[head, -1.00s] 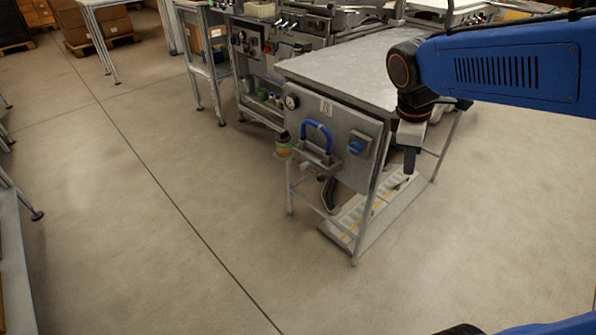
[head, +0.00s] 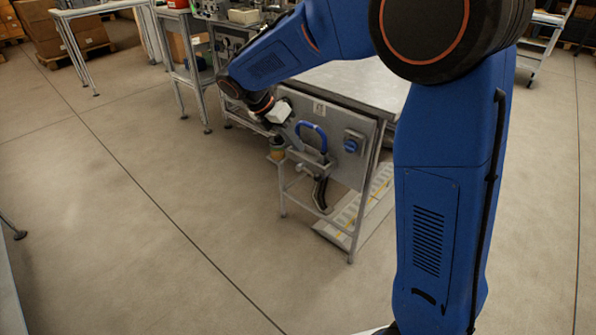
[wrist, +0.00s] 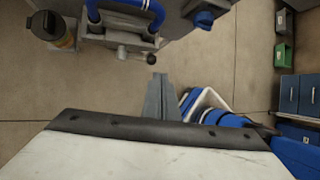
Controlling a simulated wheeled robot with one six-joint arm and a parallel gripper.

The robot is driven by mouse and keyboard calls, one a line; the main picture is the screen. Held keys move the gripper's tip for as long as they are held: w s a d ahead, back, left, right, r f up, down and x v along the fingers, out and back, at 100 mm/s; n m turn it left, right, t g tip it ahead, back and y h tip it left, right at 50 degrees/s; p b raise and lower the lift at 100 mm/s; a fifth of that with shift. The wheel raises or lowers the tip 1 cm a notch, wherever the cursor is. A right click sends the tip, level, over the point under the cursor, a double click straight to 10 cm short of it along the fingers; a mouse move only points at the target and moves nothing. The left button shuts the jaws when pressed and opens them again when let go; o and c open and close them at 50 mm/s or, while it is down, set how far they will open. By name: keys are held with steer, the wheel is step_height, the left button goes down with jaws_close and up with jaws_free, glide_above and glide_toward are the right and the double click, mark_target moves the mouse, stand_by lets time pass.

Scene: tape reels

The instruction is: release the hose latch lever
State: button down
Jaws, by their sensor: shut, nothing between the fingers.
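A blue hose loop (head: 312,132) arches over a grey latch fixture (head: 308,158) on the front panel of a metal bench. The loop also shows at the top of the wrist view (wrist: 125,8). There, a short metal lever with a rounded knob (wrist: 122,51) projects from the fixture. I cannot tell which way the lever is set. My gripper (wrist: 160,77) is shut and empty, its tips just below and right of the knob, apart from it in the picture. In the head view my gripper (head: 297,143) is beside the loop's left side, partly hidden.
A blue square-backed switch (head: 352,142) is right of the loop. A bottle with an orange-yellow label (wrist: 60,35) stands left of the fixture. A black handle-like part (head: 320,194) hangs below. The benchtop (head: 355,82) is bare. Open floor (head: 120,220) lies to the left.

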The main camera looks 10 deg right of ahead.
mark_target(315, 175)
steer(key=shift+w+a+f+n, duration=0.2)
steer(key=shift+w+a+n, duration=0.1)
steer(key=shift+a, duration=0.4)
steer(key=shift+w+a+f+n, duration=0.2)
steer(key=shift+w+a+n, duration=0.1)
steer(key=shift+a, duration=0.35)
steer(key=x, duration=1.4)
steer(key=shift+d+r, duration=0.15)
steer(key=shift+d, duration=0.15)
